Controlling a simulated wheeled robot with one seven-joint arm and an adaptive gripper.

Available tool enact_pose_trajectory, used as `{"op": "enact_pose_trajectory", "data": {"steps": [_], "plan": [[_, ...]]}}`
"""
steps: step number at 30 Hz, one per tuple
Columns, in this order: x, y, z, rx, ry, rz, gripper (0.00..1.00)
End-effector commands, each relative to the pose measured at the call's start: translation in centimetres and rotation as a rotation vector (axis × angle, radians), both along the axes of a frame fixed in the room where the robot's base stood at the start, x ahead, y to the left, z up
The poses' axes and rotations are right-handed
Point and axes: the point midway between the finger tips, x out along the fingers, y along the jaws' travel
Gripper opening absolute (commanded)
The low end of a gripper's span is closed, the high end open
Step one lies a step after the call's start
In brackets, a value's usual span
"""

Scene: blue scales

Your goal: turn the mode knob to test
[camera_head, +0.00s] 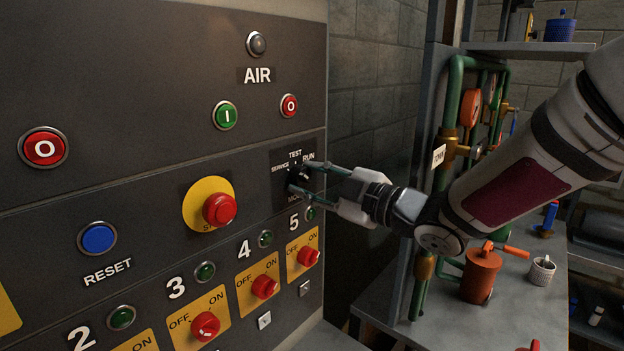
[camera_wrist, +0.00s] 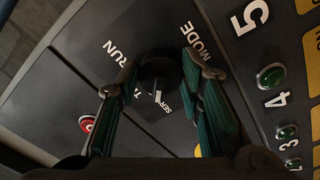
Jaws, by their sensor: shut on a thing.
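The mode knob (camera_head: 296,174) is small and black, on a dark plate at the right of the panel, with TEST above it, RUN at upper right, SERVICE at left and MODE below. My gripper (camera_head: 297,179) reaches it from the right, its two fingers on either side, shut on it. In the wrist view the knob (camera_wrist: 160,72) is between the green-padded fingers of my gripper (camera_wrist: 160,68). A white mark shows at the knob's lower edge, beside the partly hidden SERVICE letters and a little right of the partly hidden TEST label. The exact setting is hard to tell.
A red emergency button (camera_head: 219,209) on a yellow disc is left of the knob. Green (camera_head: 225,115) and red (camera_head: 289,106) AIR buttons are above. A red switch (camera_head: 306,256) and green lamp (camera_head: 310,214) are below. Green pipes (camera_head: 449,110) stand behind my arm.

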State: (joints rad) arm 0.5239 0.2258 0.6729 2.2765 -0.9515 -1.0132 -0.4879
Motion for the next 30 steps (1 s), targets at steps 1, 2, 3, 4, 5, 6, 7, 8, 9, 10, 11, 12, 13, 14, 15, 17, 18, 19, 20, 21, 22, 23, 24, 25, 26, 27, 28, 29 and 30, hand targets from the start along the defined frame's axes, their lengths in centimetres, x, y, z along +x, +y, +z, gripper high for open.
{"op": "enact_pose_trajectory", "data": {"steps": [1,2,3,4,5,6,7,8,9,10,11,12,13,14,15,17,18,19,20,21,22,23,24,25,26,27,28,29,30], "plan": [[-0.17,0.03,0.09,0.012,0.019,0.0,0.06],[-0.19,0.03,0.11,0.023,0.033,0.0,0.06],[-0.21,0.04,0.11,0.037,0.052,0.001,0.06],[-0.24,0.06,0.13,0.049,0.067,0.001,0.06],[-0.28,0.08,0.16,0.063,0.084,0.002,0.06],[-0.3,0.07,0.13,0.081,0.108,0.001,0.06],[-0.32,0.05,0.14,0.096,0.128,0.0,0.06],[-0.34,0.05,0.15,0.11,0.147,0.0,0.06],[-0.38,0.1,0.13,0.132,0.176,0.001,0.06],[-0.4,0.11,0.15,0.148,0.198,0.001,0.06],[-0.4,0.08,0.13,0.166,0.218,0.0,0.06],[-0.39,0.05,0.14,0.188,0.248,0.0,0.06],[-0.4,0.05,0.12,0.205,0.27,0.0,0.06],[-0.42,0.07,0.09,0.222,0.291,0.0,0.06],[-0.45,0.11,0.09,0.243,0.319,0.0,0.06],[-0.43,0.09,0.07,0.276,0.361,0.0,0.06],[-0.42,0.08,0.06,0.297,0.387,-0.001,0.06],[-0.42,0.07,0.02,0.313,0.407,-0.001,0.06],[-0.42,0.06,0.0,0.327,0.426,-0.001,0.06],[-0.42,0.06,-0.01,0.346,0.45,-0.001,0.06],[-0.41,0.07,-0.04,0.361,0.468,-0.001,0.06],[-0.4,0.07,-0.05,0.373,0.484,-0.001,0.06],[-0.39,0.09,-0.05,0.39,0.505,-0.001,0.06],[-0.39,0.09,-0.07,0.402,0.521,-0.001,0.06],[-0.38,0.1,-0.1,0.413,0.535,-0.001,0.06],[-0.39,0.1,-0.12,0.426,0.554,0.0,0.06],[-0.39,0.11,-0.12,0.435,0.565,0.0,0.06],[-0.38,0.12,-0.13,0.445,0.576,-0.001,0.06],[-0.36,0.11,-0.14,0.456,0.59,-0.001,0.06]]}}
